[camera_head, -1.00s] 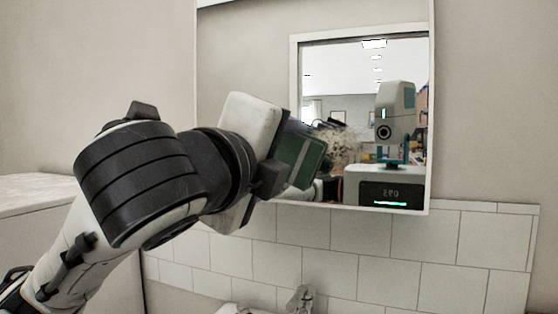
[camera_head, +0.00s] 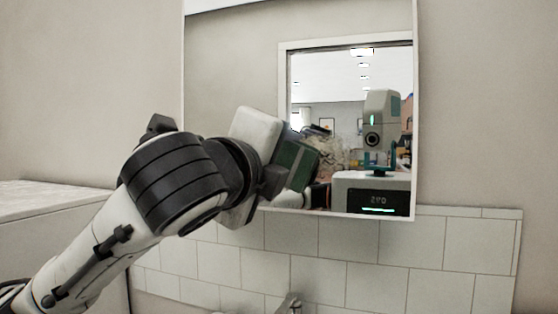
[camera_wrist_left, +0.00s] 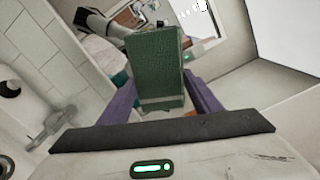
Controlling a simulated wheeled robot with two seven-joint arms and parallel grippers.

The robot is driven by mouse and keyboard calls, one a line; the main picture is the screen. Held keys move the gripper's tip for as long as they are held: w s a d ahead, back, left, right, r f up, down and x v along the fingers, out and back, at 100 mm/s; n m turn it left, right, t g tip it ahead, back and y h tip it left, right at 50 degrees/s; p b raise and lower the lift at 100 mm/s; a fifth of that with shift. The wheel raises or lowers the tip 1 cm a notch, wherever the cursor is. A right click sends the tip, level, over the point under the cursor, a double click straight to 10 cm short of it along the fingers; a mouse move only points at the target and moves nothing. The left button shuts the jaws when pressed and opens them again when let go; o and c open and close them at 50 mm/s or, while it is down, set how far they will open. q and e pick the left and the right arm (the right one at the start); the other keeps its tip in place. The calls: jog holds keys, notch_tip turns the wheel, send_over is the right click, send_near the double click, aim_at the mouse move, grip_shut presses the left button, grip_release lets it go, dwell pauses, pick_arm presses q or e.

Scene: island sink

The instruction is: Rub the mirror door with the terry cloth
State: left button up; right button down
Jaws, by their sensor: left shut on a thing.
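The mirror door (camera_head: 235,62) hangs on the wall, its glass reflecting the room and my own head. My left gripper (camera_head: 279,166) is in front of its lower left part, shut on the green terry cloth (camera_head: 301,160). In the left wrist view the cloth (camera_wrist_left: 155,72) stands out as a folded block between the two purple fingers, with the mirror door (camera_wrist_left: 190,22) behind it. The cloth is at or very near the glass; I cannot tell whether it touches. My right gripper is not in view.
White tiles (camera_head: 320,240) run along the wall below the mirror. A faucet (camera_head: 290,303) shows at the bottom edge, and also in the left wrist view (camera_wrist_left: 52,125). A white surface (camera_head: 45,198) stands at the left. The wall right of the mirror is clear.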

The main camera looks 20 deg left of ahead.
pick_arm(q)
jog(key=shift+w+p, duration=0.4)
jog(key=shift+w, duration=0.55)
jog(key=shift+s+d+r+p, duration=0.1)
jog(key=shift+d+p, duration=0.95)
jog(key=shift+d, duration=2.05)
jog(key=shift+d+p, duration=0.8)
jog(key=shift+d, duration=2.15)
jog(key=shift+a, duration=2.4)
jog(key=shift+a+p, duration=0.35)
jog(key=shift+a, duration=3.35)
jog(key=shift+s+p, duration=0.35)
jog(key=shift+s, duration=2.55)
